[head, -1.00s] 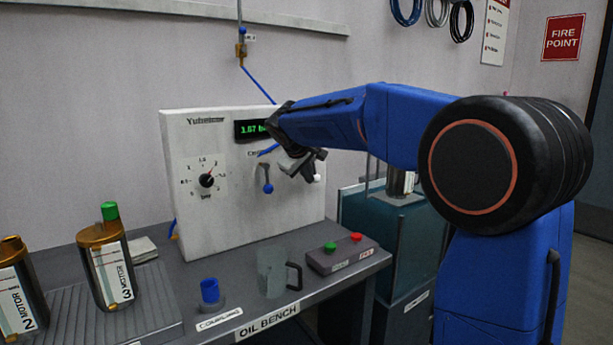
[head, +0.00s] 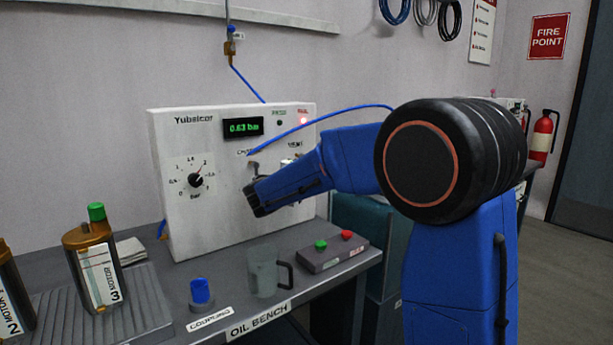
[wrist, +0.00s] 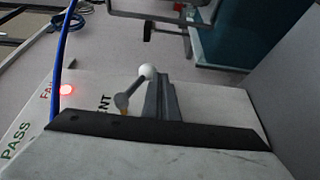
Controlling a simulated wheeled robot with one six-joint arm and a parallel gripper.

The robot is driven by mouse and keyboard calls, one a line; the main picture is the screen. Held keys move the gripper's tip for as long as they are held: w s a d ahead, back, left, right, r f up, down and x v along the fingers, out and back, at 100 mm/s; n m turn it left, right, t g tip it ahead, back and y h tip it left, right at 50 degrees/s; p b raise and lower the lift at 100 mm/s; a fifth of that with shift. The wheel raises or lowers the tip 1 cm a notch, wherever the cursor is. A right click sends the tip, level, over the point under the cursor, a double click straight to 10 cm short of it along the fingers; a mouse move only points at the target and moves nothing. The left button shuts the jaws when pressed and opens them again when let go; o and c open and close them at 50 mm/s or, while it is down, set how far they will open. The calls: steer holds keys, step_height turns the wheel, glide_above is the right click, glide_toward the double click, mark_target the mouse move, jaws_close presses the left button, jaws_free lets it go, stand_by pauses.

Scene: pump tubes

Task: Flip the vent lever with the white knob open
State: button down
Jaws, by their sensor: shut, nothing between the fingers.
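The vent lever shows in the wrist view as a grey stem (wrist: 130,92) with a round white knob (wrist: 146,71). It stands out beside the VENT label and points toward the panel's right side. My gripper (wrist: 161,98) is shut and empty, its grey fingers close beside the stem and knob; I cannot tell whether they touch. In the head view my wrist (head: 262,194) is in front of the white test panel (head: 226,235) and hides the fingertips and most of the lever. The display (head: 243,127) reads about 0.63 bar, and the FAIL lamp (head: 304,122) glows red.
A blue hose (head: 335,110) arches from the panel toward my arm. The bench below holds a glass jug (head: 263,272), a blue coupling (head: 200,291), a button box (head: 333,254) and brown motor oil bottles (head: 95,262). A teal tank stands right of the bench.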

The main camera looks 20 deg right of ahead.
steer(key=shift+w+d+r+n+t+h, duration=0.1)
steer(key=shift+d+r+n+t+h, duration=0.25)
steer(key=shift+n+t+h, duration=0.2)
steer(key=shift+f, duration=0.1)
steer(key=v, duration=1.2)
steer(key=shift+f, duration=0.15)
